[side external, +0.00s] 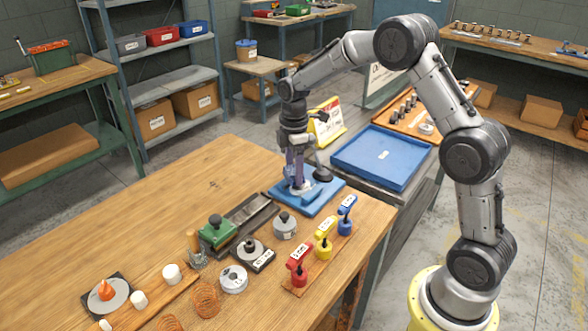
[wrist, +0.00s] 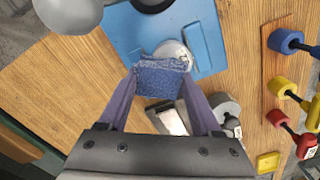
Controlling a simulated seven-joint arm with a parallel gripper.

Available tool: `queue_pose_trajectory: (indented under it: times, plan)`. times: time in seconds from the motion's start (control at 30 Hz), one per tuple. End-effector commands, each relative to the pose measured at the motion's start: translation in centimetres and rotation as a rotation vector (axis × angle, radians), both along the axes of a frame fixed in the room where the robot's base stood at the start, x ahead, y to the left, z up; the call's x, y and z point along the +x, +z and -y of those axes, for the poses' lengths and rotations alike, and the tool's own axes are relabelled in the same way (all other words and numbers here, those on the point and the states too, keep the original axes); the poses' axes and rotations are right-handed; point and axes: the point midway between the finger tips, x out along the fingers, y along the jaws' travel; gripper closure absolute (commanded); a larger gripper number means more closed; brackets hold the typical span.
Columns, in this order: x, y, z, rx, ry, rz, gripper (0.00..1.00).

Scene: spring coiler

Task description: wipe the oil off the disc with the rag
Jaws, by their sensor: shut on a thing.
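My gripper (wrist: 160,80) is shut on a folded blue rag (wrist: 160,78), held between its two fingertips. The rag is over the near edge of a pale metal disc (wrist: 178,50) on a blue mat (wrist: 122,24). I cannot tell whether the rag touches the disc. The rag hides part of the disc, and I cannot make out oil on it. In the side external view my gripper (side external: 299,184) points down low over the blue mat (side external: 280,196), near the right end of the wooden table.
Red (side external: 298,268), yellow (side external: 325,240) and blue (side external: 347,215) handled pieces stand in front. A grey weight (side external: 285,227) sits near the mat. The table's back left (side external: 190,190) is clear.

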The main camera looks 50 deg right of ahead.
Motion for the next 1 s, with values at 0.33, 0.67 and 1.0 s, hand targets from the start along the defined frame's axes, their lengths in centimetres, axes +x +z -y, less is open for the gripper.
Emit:
queue_pose_trajectory:
  times: [0.33,0.67,1.0]
  plan:
    - [-0.01,-0.59,0.0,0.0,0.0,-0.001,0.87]
    - [0.01,-0.9,0.0,0.0,0.0,0.0,0.87]
    - [0.03,-0.98,0.72,0.0,-0.001,0.0,0.87]
